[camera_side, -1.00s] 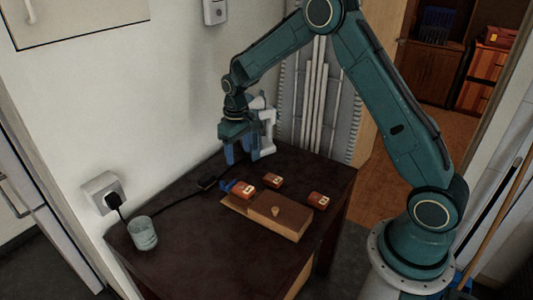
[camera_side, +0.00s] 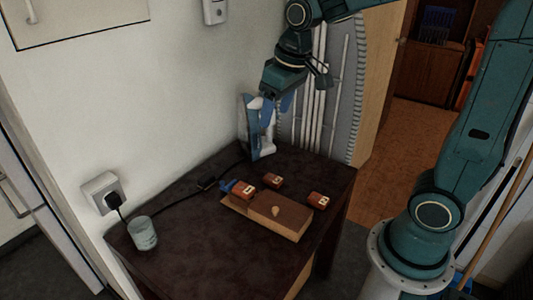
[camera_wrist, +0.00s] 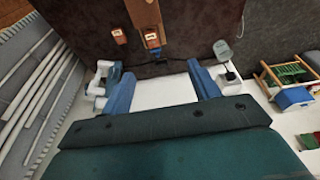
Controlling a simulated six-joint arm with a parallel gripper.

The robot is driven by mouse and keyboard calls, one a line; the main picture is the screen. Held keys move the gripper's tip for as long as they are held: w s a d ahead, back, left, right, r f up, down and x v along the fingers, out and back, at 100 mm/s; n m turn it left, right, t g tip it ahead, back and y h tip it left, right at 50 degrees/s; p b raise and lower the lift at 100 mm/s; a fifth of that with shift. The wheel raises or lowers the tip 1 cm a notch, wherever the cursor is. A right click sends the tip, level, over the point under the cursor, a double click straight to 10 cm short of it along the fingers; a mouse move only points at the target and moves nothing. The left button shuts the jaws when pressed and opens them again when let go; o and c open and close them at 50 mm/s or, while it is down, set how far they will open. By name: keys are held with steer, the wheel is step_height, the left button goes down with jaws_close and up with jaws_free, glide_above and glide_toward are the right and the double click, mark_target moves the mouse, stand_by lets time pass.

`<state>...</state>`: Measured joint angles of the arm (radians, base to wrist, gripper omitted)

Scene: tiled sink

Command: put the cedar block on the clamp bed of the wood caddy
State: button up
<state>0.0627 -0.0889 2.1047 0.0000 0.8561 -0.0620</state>
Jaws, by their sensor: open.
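The wood caddy (camera_side: 287,220) is a long brown wooden block with a small pale knob on top and a low ledge at its left end; it also shows at the top of the wrist view (camera_wrist: 143,14). One reddish labelled block (camera_side: 243,188) sits at that ledge beside a blue clamp part (camera_side: 228,185). Two similar blocks lie apart on the table, one behind the caddy (camera_side: 272,180) and one at its right (camera_side: 319,200). I cannot read which is cedar. My gripper (camera_side: 277,103) is open and empty, high above the table's back edge, with blue fingers (camera_wrist: 163,84) spread.
A white-and-blue upright object (camera_side: 261,135) stands at the table's back, just below my gripper. A glass (camera_side: 142,233) stands at the front left. A black cable runs along the wall from a plugged-in socket (camera_side: 103,194). The table's left middle is mostly clear.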

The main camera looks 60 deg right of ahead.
steer(key=s+a+r+t, duration=0.1)
steer(key=s+a+t, duration=0.1)
steer(key=s, duration=1.4)
steer(key=shift+s+r+t, duration=0.3)
steer(key=shift+r, duration=0.1)
